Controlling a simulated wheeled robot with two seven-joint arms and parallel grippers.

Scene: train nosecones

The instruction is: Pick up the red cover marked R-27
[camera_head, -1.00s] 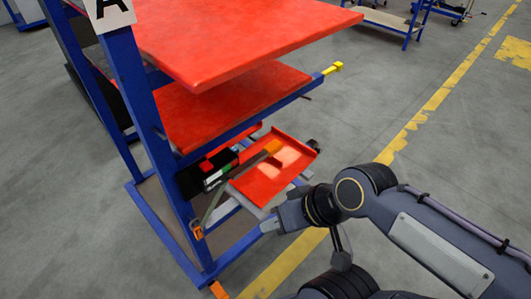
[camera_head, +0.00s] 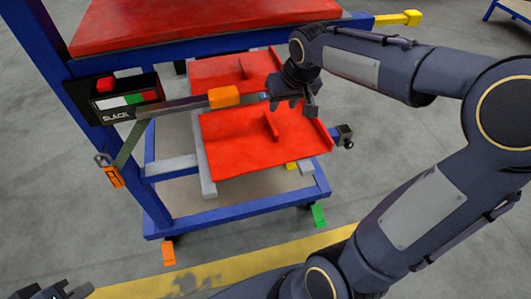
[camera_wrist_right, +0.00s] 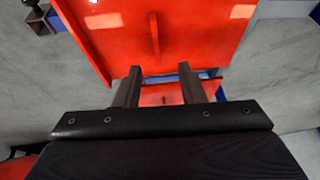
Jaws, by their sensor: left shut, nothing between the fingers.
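Two red covers lie on the low blue frame: a front one (camera_head: 245,150) and a back one (camera_head: 215,72), each with an upright rib. I cannot read R-27 on either. My right gripper (camera_head: 290,108) is over the right part of the covers, near the front cover's rib. In the right wrist view its fingers (camera_wrist_right: 159,85) are apart with nothing clearly between them. A red panel with a rib (camera_wrist_right: 154,40) shows beyond the fingertips; contact cannot be told. My left gripper (camera_head: 65,292) is shut and empty at the bottom left edge, partly cut off.
A grey bar with an orange block (camera_head: 224,96) crosses over the covers from a black box marked SLACK (camera_head: 125,100). A strap hangs to an orange hook (camera_head: 113,177). A red shelf (camera_head: 190,22) overhangs behind.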

